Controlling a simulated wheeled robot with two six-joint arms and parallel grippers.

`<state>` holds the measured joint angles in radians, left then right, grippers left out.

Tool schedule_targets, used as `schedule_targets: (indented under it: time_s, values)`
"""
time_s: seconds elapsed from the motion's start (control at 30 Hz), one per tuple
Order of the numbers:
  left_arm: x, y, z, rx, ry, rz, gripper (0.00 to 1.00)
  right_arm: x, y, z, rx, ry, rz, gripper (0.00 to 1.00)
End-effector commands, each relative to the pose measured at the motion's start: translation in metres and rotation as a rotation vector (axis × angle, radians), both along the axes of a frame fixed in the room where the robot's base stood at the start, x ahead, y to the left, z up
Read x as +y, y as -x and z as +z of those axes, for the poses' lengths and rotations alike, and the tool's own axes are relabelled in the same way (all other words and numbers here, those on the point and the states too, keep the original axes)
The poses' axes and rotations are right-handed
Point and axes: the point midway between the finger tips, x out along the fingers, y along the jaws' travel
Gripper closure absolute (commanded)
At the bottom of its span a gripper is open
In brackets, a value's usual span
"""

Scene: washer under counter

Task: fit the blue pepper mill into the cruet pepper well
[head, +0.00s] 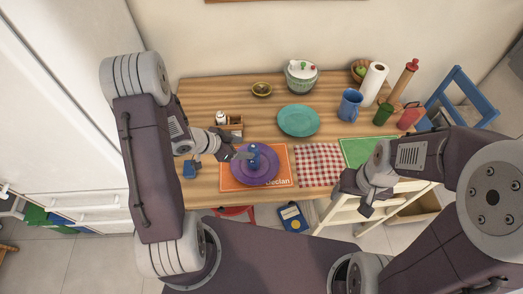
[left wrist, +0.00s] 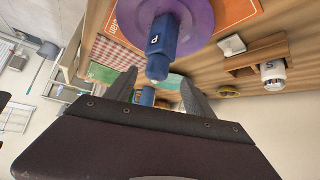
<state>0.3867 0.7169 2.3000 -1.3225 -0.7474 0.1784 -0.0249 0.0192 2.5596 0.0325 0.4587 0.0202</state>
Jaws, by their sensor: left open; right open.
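The blue pepper mill (head: 254,158) stands on a purple plate (head: 268,178); in the left wrist view the mill (left wrist: 162,45) shows a "P" mark. My left gripper (head: 240,154) is beside the mill. In its wrist view the open fingers (left wrist: 158,92) are either side of the mill's near end, which looks just beyond the tips; I see no grip. The wooden cruet (head: 236,127) is behind the left gripper, with a white salt shaker (head: 221,118) at its left; the shaker (left wrist: 272,72) shows an "S". My right gripper (head: 366,207) is open and empty near the front edge.
The purple plate lies on an orange mat (head: 230,183). A checked cloth (head: 318,165) is right of it. A small blue item (head: 190,169) is at left.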

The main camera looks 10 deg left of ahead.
Motion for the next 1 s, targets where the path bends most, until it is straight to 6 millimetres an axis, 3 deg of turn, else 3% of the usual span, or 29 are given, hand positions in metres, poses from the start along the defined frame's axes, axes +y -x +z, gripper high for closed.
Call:
schedule_targets:
  time_s: [0.3,0.47,0.73,1.0]
  values:
    - [-0.018,-0.017,-0.025,-0.001,-0.003,-0.001,0.38,0.0,0.0,-0.007,0.001,0.0,0.0,0.35]
    - [-0.02,-0.02,-0.028,-0.003,-0.003,0.001,0.38,0.0,0.0,-0.007,0.0,0.0,0.0,0.35]
    - [-0.045,-0.039,-0.06,-0.002,-0.003,-0.001,0.38,0.0,0.0,-0.01,0.0,0.0,0.0,0.35]
    - [-0.049,-0.043,-0.064,-0.004,-0.004,0.001,0.38,0.0,0.0,-0.01,0.0,0.0,0.0,0.35]
